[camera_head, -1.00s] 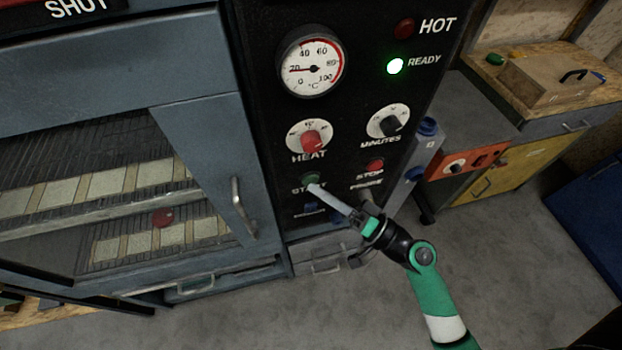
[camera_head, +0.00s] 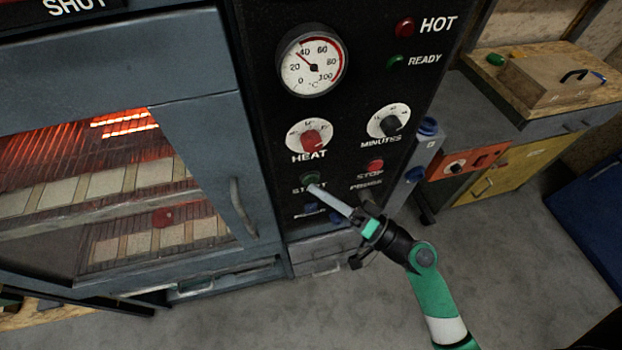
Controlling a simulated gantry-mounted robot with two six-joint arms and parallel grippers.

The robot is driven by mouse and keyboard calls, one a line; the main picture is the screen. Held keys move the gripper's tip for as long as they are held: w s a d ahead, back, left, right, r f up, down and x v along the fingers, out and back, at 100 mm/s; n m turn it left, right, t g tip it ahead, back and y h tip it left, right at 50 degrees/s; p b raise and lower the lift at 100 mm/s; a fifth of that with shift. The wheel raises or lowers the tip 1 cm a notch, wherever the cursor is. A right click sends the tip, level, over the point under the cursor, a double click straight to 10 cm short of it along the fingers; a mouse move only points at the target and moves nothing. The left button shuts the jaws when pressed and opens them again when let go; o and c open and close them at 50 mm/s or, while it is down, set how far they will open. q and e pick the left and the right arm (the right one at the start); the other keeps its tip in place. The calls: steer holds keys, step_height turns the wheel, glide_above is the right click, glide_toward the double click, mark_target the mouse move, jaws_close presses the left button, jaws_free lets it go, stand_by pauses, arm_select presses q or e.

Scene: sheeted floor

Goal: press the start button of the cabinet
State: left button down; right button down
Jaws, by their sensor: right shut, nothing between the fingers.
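The cabinet (camera_head: 190,70) is blue-grey with a glass door; an orange glow shows inside at the top, above racks of pale strips. Its black control panel (camera_head: 262,75) stands right of the door. The green start button (camera_head: 310,179) sits above the "START" label, below the red heat knob (camera_head: 311,140). My right gripper (camera_head: 318,190) is shut and empty, its tip at the start button's lower edge; I cannot tell whether they touch. The ready lamp (camera_head: 395,62) is dark green and unlit. The gauge (camera_head: 312,62) needle points between 20 and 40. My left gripper is not in view.
A red stop button (camera_head: 376,166) and the minutes knob (camera_head: 388,121) are close to the right of my gripper. The door handle (camera_head: 242,207) sticks out on the left. A bench with a wooden box (camera_head: 550,80) stands at right. The grey floor in front is clear.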

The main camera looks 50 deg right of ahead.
steer(key=shift+s+a, duration=0.25)
steer(key=shift+s, duration=0.1)
steer(key=s+a, duration=0.2)
steer(key=s+b, duration=0.1)
steer(key=s, duration=0.1)
steer(key=shift+s+a, duration=0.1)
steer(key=shift+a, duration=0.3)
stand_by(0.8)
